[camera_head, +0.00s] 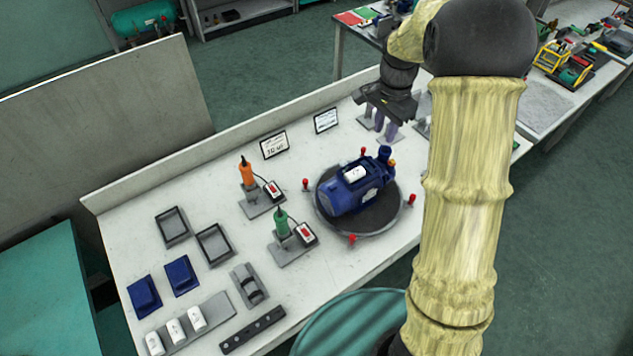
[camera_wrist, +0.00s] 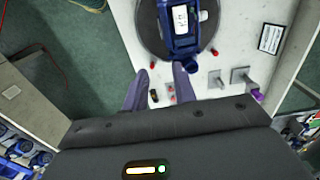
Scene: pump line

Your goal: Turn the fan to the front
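A blue pump unit (camera_head: 345,196) with a white box on top lies on a dark round turntable (camera_head: 378,222). An upright blue fitting and a small orange part are at its far right end. I cannot clearly make out the fan. Several red knobs (camera_head: 351,240) stand around the turntable rim. In the wrist view the pump (camera_wrist: 183,42) and turntable (camera_wrist: 150,28) are at the top, partly cut off. My gripper (camera_head: 384,124) is above the table's back, beyond the pump. In the wrist view its fingers (camera_wrist: 160,85) are apart and empty, near the turntable's edge.
An orange-handled tool (camera_head: 246,172) and a green-handled tool (camera_head: 282,222) stand left of the turntable. Empty trays (camera_head: 214,243), blue blocks (camera_head: 182,276) and white parts (camera_head: 176,331) lie farther left. Two signs (camera_head: 274,145) stand along the back.

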